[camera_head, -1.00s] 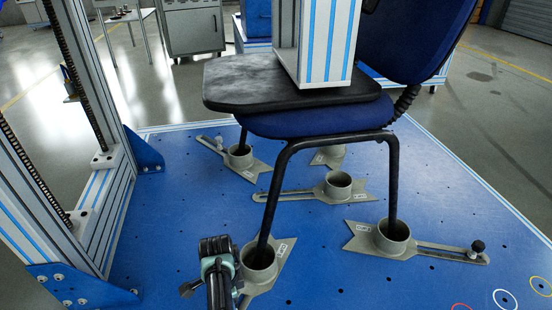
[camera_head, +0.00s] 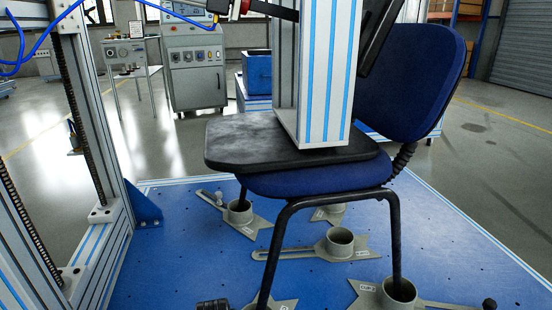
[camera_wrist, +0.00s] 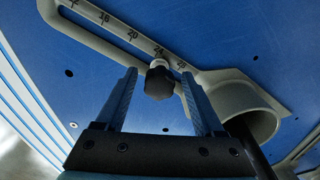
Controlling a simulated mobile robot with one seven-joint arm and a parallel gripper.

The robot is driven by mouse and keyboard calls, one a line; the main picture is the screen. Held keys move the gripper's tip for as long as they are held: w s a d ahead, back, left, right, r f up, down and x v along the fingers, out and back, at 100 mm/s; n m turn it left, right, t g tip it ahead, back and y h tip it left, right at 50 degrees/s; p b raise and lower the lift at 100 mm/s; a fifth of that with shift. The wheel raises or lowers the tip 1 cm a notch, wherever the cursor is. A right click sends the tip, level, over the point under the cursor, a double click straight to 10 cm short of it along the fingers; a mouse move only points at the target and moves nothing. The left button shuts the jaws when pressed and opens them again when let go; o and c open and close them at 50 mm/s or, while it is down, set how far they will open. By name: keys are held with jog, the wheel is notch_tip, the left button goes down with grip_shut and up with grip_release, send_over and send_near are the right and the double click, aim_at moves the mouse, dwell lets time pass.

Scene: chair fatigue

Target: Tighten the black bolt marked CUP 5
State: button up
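In the wrist view a black bolt (camera_wrist: 159,82) with a knob-like head sits in the slot of a grey plate (camera_wrist: 102,43) with a number scale, near the 24 mark. My gripper (camera_wrist: 157,76) is open, with one finger on each side of the bolt head; I cannot tell whether either touches it. A grey cup (camera_wrist: 245,105) with a dark chair leg in it is at the plate's right end. No CUP 5 marking is readable there.
The blue chair (camera_head: 318,180) stands with its legs in grey cups on a blue platform (camera_head: 190,265). Another black bolt (camera_head: 489,303) is at the lower right. A striped upright frame (camera_head: 75,235) stands at the left; a striped column (camera_head: 325,75) rests on the seat board.

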jog(key=n, duration=0.4)
dwell(0.4)
jog(key=shift+n, duration=2.1)
jog(key=n, duration=0.4)
